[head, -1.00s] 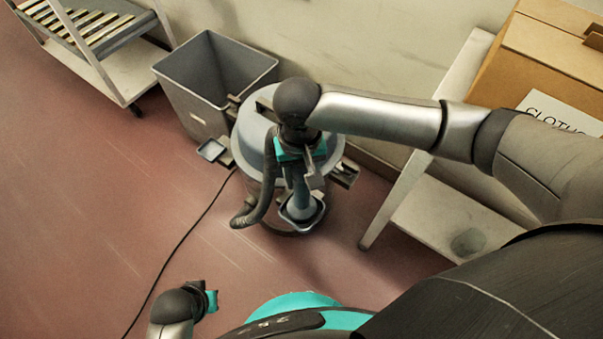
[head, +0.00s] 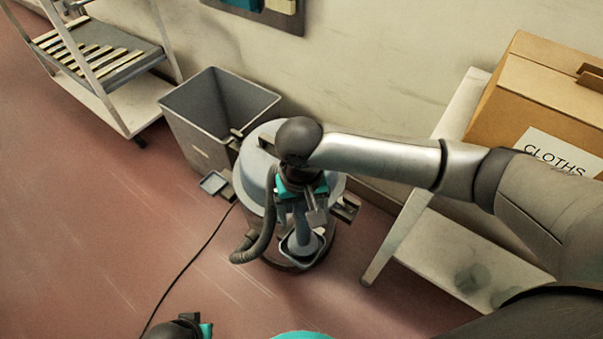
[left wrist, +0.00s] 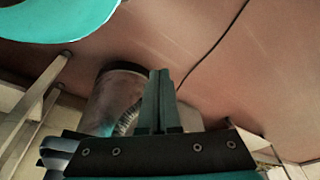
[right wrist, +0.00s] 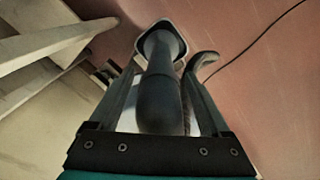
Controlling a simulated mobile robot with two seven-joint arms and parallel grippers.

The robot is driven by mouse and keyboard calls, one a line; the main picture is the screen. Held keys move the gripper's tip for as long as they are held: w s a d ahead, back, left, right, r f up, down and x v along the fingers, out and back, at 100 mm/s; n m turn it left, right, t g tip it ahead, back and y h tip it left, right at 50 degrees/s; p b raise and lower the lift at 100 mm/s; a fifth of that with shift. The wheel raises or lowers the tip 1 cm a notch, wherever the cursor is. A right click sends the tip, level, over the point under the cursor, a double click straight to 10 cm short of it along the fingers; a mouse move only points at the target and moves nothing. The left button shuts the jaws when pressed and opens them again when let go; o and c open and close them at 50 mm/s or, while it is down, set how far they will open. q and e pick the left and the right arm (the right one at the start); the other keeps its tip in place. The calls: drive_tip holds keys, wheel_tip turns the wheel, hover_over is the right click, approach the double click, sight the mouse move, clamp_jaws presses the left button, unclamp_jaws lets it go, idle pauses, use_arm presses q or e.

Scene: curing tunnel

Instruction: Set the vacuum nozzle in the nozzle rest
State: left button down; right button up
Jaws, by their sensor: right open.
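The vacuum nozzle (head: 303,230) is a blue-grey tube with a dark upper part, standing close to upright at the front of the vacuum. Its lower end is inside a pale-rimmed, squarish cup, which looks like the nozzle rest (head: 303,262). My right gripper (head: 304,207) is open, its fingers on either side of the nozzle (right wrist: 160,85); I cannot tell whether they touch it. The right wrist view also shows the cup rim (right wrist: 182,28). My left gripper (left wrist: 158,75) has its fingers together with nothing between them, away from the nozzle.
The vacuum drum (head: 257,160) has a dark hose (head: 262,238) at its front left. A small square tray (head: 214,183) and a grey bin (head: 220,112) are left of it. A table with a cloths box (head: 540,105) stands right. A cord (head: 190,262) crosses open floor.

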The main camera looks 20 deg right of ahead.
drive_tip(key=shift+a+r+p, duration=0.1)
drive_tip(key=shift+r+p, duration=2.45)
drive_tip(key=shift+r, duration=1.95)
wheel_tip(320, 180, up, 3)
drive_tip(key=shift+f+p, duration=0.1)
drive_tip(key=shift+p, duration=0.65)
use_arm(q)
drive_tip(key=s+a+f+p, duration=0.1)
drive_tip(key=s+a+f, duration=0.6)
drive_tip(key=s+f, duration=0.2)
drive_tip(key=shift+s+a+f+g+y+p, duration=0.2)
drive_tip(key=shift+s+f+g+y+p, duration=0.15)
drive_tip(key=shift+s, duration=0.35)
use_arm(e)
drive_tip(key=shift+a+r, duration=0.1)
drive_tip(key=shift+r, duration=1.65)
